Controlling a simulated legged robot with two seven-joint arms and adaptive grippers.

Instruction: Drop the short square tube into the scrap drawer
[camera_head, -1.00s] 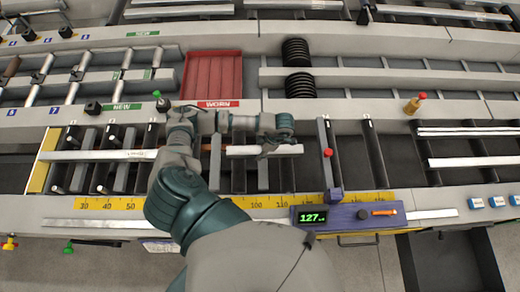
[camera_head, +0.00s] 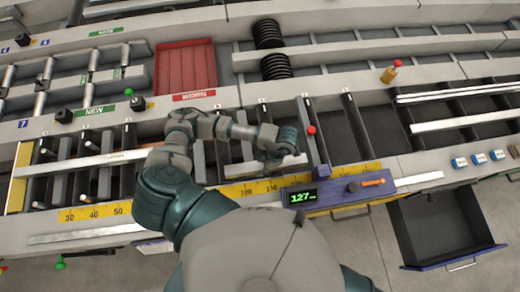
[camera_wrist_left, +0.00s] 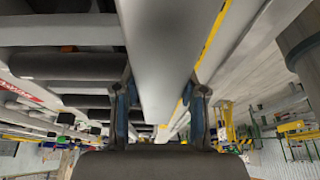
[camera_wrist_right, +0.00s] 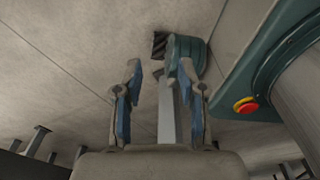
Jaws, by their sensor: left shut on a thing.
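The short square tube (camera_head: 240,169) is a pale grey bar lying across the dark rollers of the runout table, left of the blue length stop. My left gripper (camera_head: 280,152) is over its right part and shut on it. In the left wrist view the tube (camera_wrist_left: 158,60) fills the space between the two fingers. Part of the tube is hidden by the hand. The scrap drawer (camera_head: 440,225) stands open at the lower right, dark and empty inside, with a blue front edge. In the right wrist view my right gripper (camera_wrist_right: 160,95) is open, fingers apart, above the floor.
A blue stop unit with a display (camera_head: 303,196) stands right of the tube. A yellow scale (camera_head: 95,212) runs along the front rail. A longer pale bar (camera_head: 85,162) lies at the left. A red tray (camera_head: 186,70) is at the back. Small blue-and-white blocks (camera_head: 478,159) sit at the right edge.

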